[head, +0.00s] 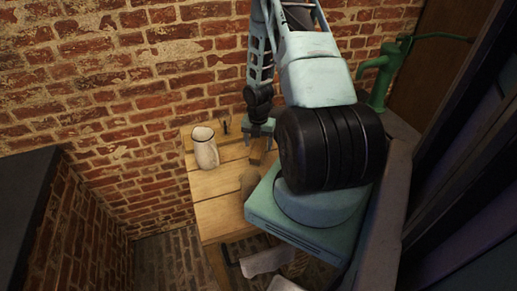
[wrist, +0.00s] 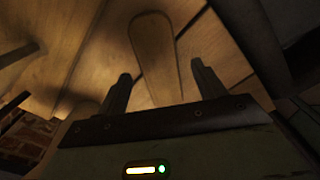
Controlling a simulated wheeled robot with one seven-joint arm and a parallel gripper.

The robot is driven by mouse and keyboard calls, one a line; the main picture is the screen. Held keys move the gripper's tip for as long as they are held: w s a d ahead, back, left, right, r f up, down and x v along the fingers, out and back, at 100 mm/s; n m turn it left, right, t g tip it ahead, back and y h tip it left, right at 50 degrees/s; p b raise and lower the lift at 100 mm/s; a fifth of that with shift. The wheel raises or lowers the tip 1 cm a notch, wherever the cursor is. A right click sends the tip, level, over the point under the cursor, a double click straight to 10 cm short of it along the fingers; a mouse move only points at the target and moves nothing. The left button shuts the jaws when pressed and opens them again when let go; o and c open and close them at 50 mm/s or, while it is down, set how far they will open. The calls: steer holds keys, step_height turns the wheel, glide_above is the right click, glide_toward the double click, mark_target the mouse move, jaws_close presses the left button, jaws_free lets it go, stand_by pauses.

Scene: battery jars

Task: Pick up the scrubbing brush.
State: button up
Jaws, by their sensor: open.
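A wooden piece with a rounded, wide end, which looks like the scrubbing brush (wrist: 153,48), lies on the table in the wrist view. It narrows toward my gripper (wrist: 160,72). My gripper's two fingers are apart, one on each side of its line, and nothing is clearly held. In the head view my gripper (head: 262,129) is low over the table's back part, and a small brown shape, perhaps the brush (head: 258,151), shows just in front of it. Bristles are not visible, and I cannot tell whether the fingers touch the brush.
The wooden table (head: 217,218) stands against a brick wall. Another brown item (head: 249,183) lies nearer the front, partly behind my arm. A green hand pump (head: 384,72) stands at the right. The table's front left is clear.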

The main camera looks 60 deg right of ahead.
mark_target(258, 147)
steer(key=shift+f, duration=1.35)
steer(key=c, duration=1.2)
steer(key=shift+r, duration=0.2)
step_height(258, 147, up, 10)
steer(key=shift+f+b, duration=0.15)
steer(key=shift+b, duration=0.8)
steer(key=shift+o, duration=1.2)
